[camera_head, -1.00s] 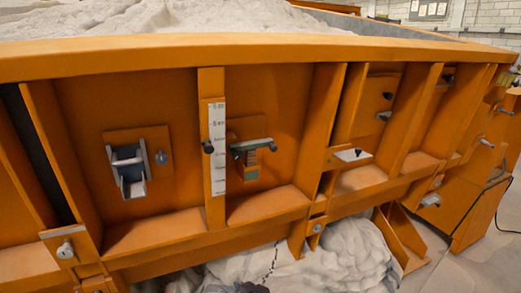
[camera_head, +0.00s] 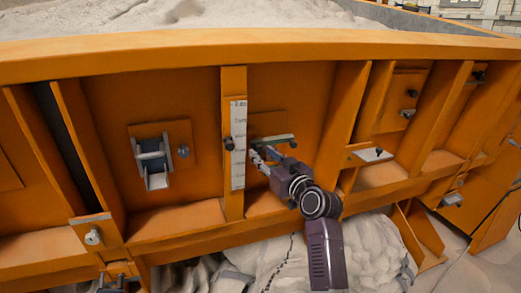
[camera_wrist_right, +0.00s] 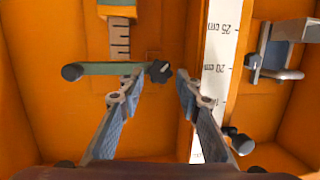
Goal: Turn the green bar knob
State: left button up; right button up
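The green bar knob (camera_head: 275,139) is a short, roughly level bar on the orange side panel, just right of the white scale strip. It also shows in the right wrist view (camera_wrist_right: 105,69), with a dark round end at left and a dark lobed end at right. My right gripper (camera_head: 258,156) reaches up from below, its fingers at the bar's lower left in the head view. In the right wrist view its two fingers (camera_wrist_right: 160,77) are apart, with the lobed end between or just beyond the tips. Contact cannot be told. My left gripper is not in view.
The white scale strip (camera_head: 238,145) with a dark knob (camera_head: 229,144) stands close left of my right gripper. A metal latch bracket (camera_head: 153,162) is farther left. Orange ribs (camera_head: 343,120) bound the bay on the right. Pale rocks or sand (camera_head: 370,250) lie below.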

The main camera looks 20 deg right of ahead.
aim_at(257, 148)
jog(key=shift+w+a, duration=0.2)
jog(key=shift+w, duration=1.1)
jog(key=c, duration=0.8)
